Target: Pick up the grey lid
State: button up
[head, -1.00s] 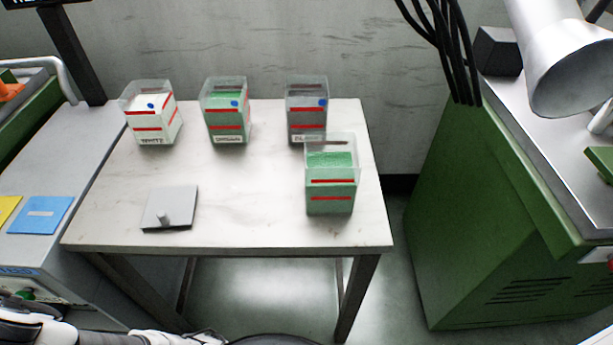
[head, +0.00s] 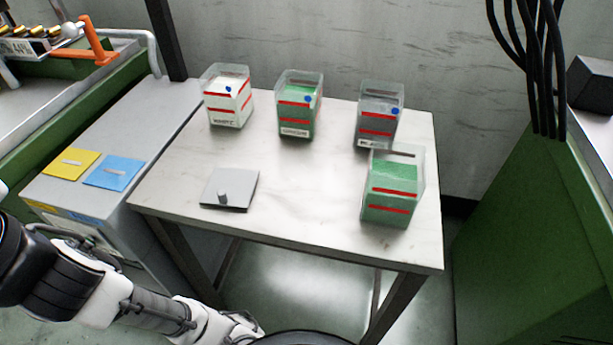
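The grey lid (head: 231,188) is a flat square plate with a small upright knob near its front edge. It lies flat on the white table (head: 310,208), at the front left. Nothing touches it or covers it. My arm shows at the lower left of the head view, below and in front of the table. My gripper's fingers cannot be made out in the head view.
Clear containers with white (head: 228,96), green (head: 297,104) and dark grey (head: 377,115) contents stand along the table's back. Another green-filled container (head: 391,188) stands front right. A grey cabinet (head: 110,150) with yellow and blue plates adjoins the left. The table's middle is clear.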

aim_at(229, 186)
jog(key=u, duration=1.5)
jog(key=k+l, duration=0.1)
jog(key=l, duration=0.25)
jog(key=k+l+u, duration=0.1)
jog(key=l, duration=0.3)
jog(key=k+l, duration=0.15)
jog(key=l, duration=0.2)
jog(key=k+l+u, duration=0.1)
jog(key=l, duration=0.25)
